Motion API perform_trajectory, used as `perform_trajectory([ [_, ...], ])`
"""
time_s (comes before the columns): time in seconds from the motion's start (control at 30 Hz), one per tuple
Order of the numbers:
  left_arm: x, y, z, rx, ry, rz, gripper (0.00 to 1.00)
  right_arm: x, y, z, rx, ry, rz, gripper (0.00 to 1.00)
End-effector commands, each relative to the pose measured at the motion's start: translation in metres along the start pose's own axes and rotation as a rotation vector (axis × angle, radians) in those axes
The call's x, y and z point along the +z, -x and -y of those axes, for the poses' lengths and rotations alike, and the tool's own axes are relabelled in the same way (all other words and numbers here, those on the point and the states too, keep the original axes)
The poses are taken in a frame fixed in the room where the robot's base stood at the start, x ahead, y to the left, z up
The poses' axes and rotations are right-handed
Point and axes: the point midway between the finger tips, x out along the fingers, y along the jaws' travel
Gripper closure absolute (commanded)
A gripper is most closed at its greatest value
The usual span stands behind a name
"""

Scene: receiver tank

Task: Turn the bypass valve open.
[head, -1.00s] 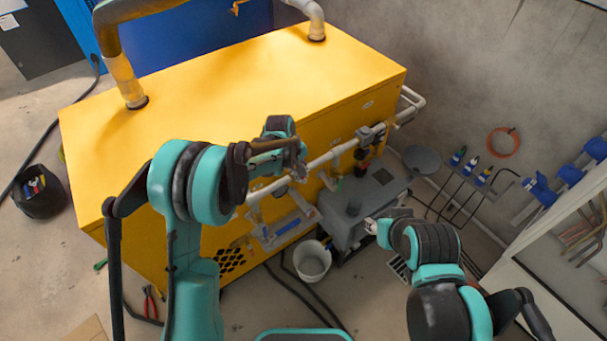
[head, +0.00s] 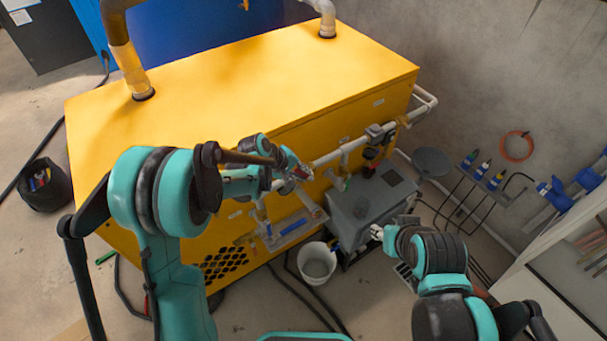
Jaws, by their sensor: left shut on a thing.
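A pale pipe (head: 350,147) runs along the front of the big yellow housing (head: 250,80). My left gripper (head: 299,173) is at this pipe, near its middle, shut on a small part there, which I take to be the bypass valve's handle. The fingers and wrist hide most of that part, so its angle cannot be read. A small patch of red shows at the fingertips. My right gripper (head: 378,232) hangs in front of the grey box, apart from the pipe. Its fingers are too small to tell whether they are open.
A grey box (head: 385,190) stands below the pipe, with a white bucket (head: 317,262) to its left. A blue-marked fitting (head: 288,228) is low on the housing. A bottle rack (head: 482,178) and a white cabinet (head: 560,240) are at the right. A black bag (head: 42,186) lies at the left.

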Motion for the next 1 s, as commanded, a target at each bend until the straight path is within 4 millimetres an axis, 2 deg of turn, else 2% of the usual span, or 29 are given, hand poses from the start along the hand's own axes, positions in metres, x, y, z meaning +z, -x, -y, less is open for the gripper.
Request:
perform_trajectory([
  [0.1, 0.001, 0.000, 0.001, -0.004, -0.001, 0.002, 1.00, 0.000, 0.000, 0.000, 0.000, 0.000, 0.000, 0.60],
  [0.13, 0.001, 0.000, 0.001, -0.004, -0.001, 0.002, 0.83, 0.000, 0.000, 0.000, 0.000, 0.000, 0.000, 0.60],
  [0.2, 0.001, 0.000, 0.001, -0.003, 0.000, 0.002, 0.65, 0.000, 0.000, 0.000, 0.000, 0.000, 0.000, 0.60],
  [0.5, 0.000, 0.000, 0.001, -0.002, 0.000, 0.001, 0.65, 0.000, 0.000, 0.000, 0.000, 0.000, 0.000, 0.60],
  [0.63, 0.000, 0.010, 0.001, -0.002, 0.001, 0.000, 0.65, 0.000, 0.000, 0.000, 0.000, 0.000, 0.000, 0.60],
  [0.77, 0.000, 0.033, 0.001, -0.002, 0.003, 0.000, 0.65, 0.000, 0.000, 0.000, 0.000, 0.000, 0.000, 0.60],
  [1.0, 0.000, 0.086, 0.001, -0.002, 0.002, 0.000, 0.65, 0.000, 0.000, 0.000, 0.000, 0.000, 0.000, 0.60],
])
